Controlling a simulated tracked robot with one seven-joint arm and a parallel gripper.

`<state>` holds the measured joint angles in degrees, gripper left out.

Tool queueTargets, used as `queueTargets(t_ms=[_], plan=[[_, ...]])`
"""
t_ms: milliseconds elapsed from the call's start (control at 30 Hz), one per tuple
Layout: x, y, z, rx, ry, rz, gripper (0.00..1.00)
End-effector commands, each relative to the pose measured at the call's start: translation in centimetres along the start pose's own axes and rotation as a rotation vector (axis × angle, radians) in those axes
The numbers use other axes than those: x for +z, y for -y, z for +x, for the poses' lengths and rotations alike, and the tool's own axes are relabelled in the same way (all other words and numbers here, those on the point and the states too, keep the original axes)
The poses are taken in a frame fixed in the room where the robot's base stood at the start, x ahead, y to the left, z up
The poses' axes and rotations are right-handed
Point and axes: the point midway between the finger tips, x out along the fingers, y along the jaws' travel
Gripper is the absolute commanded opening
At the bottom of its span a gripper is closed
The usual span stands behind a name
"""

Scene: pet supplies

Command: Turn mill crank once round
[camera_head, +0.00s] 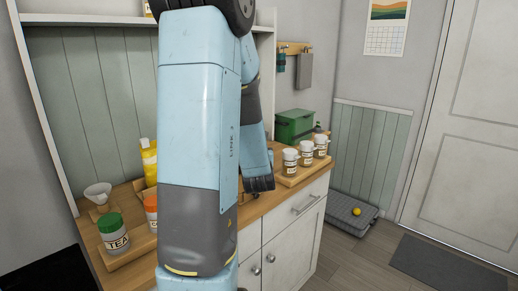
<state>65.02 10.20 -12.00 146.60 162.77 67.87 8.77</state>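No mill or crank can be made out; my own blue and grey arm fills the middle of the view and hides much of the counter. The far part of my arm comes down behind the near link toward the wooden counter (283,193). A small dark part at its lower end, probably my gripper (260,184), is close to the counter top. Its fingers are too small and too covered to tell open from shut, and I cannot tell whether it touches anything.
Several white-lidded jars (290,162) stand on a wooden tray right of the arm, before a green box (294,126). At left are a green-lidded tea jar (113,234), a funnel (99,195) and a yellow bottle (149,160). A yellow ball (356,212) lies on a grey floor tray.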

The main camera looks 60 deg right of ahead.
Motion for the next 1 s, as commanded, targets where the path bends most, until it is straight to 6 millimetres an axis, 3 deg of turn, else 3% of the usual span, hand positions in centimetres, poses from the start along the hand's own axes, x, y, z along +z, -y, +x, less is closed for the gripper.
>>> queueTargets(t_ms=[1000], plan=[[0.11,-0.34,0.02,0.007,0.003,0.000,0.00]])
